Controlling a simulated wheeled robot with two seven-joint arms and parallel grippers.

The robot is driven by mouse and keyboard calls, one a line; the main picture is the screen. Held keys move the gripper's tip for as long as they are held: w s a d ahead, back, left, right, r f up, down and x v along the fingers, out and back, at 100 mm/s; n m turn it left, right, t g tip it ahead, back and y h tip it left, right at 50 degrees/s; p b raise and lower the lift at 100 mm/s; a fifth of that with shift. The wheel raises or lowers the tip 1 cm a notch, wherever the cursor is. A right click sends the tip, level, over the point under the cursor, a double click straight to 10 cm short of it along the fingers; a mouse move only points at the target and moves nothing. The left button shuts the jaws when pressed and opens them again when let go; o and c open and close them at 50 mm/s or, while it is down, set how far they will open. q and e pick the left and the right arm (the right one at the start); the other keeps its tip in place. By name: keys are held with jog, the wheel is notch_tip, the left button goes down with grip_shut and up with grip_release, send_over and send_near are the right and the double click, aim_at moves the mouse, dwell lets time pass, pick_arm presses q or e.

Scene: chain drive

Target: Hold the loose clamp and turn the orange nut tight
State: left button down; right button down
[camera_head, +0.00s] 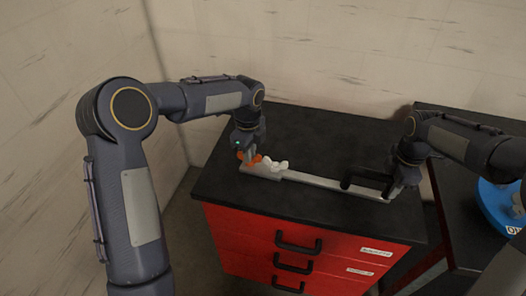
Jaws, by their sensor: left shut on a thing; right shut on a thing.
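A pale bar (315,180) lies along the black top of the red cabinet, with orange parts at its left end. They appear to be the orange nut (257,158). My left gripper (249,160) is over that nut from above, its fingers shut on it and partly hiding it. A black bracket-like piece (362,184), which looks like the clamp, sits at the bar's right end. My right gripper (394,188) is shut at that end, apparently on the clamp; the exact contact is too small to see.
A white lobed knob (279,166) sits on the bar just right of the orange nut. The red cabinet (235,232) has black drawer handles. Its black top (310,130) is clear behind the bar. A blue round object (492,205) rests on a dark table at right. Walls stand behind.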

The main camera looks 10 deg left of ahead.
pick_arm(q)
jog(key=shift+m, duration=1.6)
jog(key=c, duration=1.4)
grip_release()
jog(key=shift+r, duration=0.1)
notch_tip(320, 180, up, 12)
